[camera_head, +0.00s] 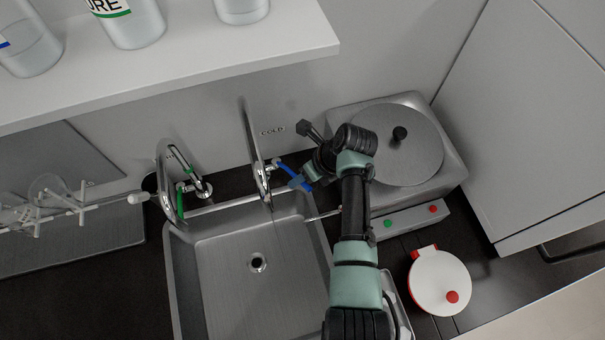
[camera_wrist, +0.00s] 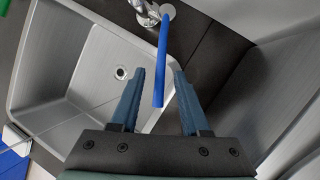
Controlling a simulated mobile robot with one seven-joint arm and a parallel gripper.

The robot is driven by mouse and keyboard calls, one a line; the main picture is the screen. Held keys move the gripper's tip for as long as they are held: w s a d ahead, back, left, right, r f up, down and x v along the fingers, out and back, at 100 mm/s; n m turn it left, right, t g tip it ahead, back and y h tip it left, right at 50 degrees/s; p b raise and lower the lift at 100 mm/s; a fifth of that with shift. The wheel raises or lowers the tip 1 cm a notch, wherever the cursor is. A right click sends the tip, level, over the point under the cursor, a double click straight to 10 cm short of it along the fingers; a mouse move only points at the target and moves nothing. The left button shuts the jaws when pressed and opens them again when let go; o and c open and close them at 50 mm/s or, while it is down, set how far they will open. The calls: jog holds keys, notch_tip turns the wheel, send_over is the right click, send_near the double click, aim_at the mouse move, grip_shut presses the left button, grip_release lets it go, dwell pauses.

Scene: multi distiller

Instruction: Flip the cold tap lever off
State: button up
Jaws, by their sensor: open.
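The cold tap (camera_head: 262,172) is a chrome swan-neck tap at the sink's back right, beneath a "COLD" label (camera_head: 272,131). Its blue lever (camera_head: 284,170) points out to the right and toward the front. In the wrist view the blue lever (camera_wrist: 163,62) runs from the chrome tap body (camera_wrist: 147,12) down into the gap between my fingers. My gripper (camera_head: 303,180) is at the lever's free end, with its blue-grey fingers (camera_wrist: 159,76) open on either side of it. The lever lies nearer the right finger. Whether either finger touches it I cannot tell.
The sink (camera_head: 220,226) lies to the left. A second tap with a green lever (camera_head: 181,203) stands further left. A distiller with a round lid (camera_head: 395,160) is close on the right. A shelf with bottles (camera_head: 200,50) overhangs the back. A white-and-red lidded pot (camera_head: 438,275) stands at front right.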

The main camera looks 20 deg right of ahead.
grip_shut()
dwell(1.5)
